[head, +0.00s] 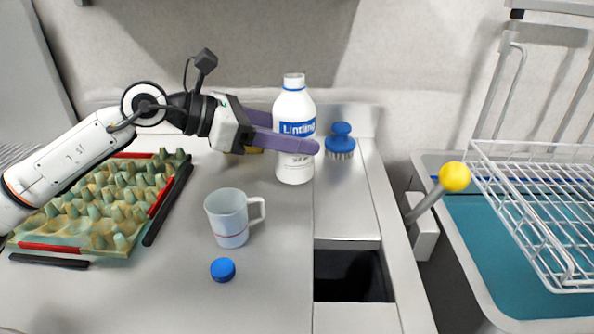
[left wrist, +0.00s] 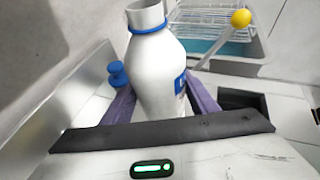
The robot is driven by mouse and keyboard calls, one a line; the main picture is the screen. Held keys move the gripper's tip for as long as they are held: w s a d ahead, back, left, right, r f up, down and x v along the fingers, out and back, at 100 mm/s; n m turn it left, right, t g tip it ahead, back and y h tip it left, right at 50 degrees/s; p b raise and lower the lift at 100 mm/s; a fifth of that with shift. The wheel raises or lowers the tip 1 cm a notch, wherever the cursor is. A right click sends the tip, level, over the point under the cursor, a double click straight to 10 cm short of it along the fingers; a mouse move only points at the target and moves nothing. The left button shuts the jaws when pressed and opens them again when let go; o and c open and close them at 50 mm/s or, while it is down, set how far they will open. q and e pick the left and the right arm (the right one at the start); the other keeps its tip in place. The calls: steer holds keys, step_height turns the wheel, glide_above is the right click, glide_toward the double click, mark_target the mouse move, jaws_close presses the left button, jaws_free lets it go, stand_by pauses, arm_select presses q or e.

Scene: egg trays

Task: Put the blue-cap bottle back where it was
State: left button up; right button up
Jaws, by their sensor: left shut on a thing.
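The white bottle (head: 294,108) with a blue "Linting" label stands upright toward the back of the counter. It also shows in the left wrist view (left wrist: 155,70), where its neck is open, with a blue ring and no cap on it. My left gripper (head: 298,140) has its purple fingers on either side of the bottle's body and is shut on it. I cannot tell whether the bottle's base touches the counter. A loose blue cap (head: 223,269) lies on the counter in front of the mug. My right gripper is not in view.
A pale mug (head: 231,218) stands in front of the bottle. An egg tray (head: 88,240) lies at the left under my arm. A blue-handled brush (head: 341,141) is right behind the bottle. A dark opening (head: 349,276), yellow-knobbed lever (head: 454,177) and wire rack (head: 535,215) are at right.

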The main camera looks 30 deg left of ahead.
mark_target(293, 165)
arm_select(q)
steer(key=shift+f, duration=0.85)
step_height(293, 165, down, 4)
steer(key=shift+f, duration=0.1)
steer(key=shift+f+b, duration=0.2)
steer(key=shift+b, duration=0.1)
steer(key=o, duration=1.4)
steer(key=shift+o, duration=0.2)
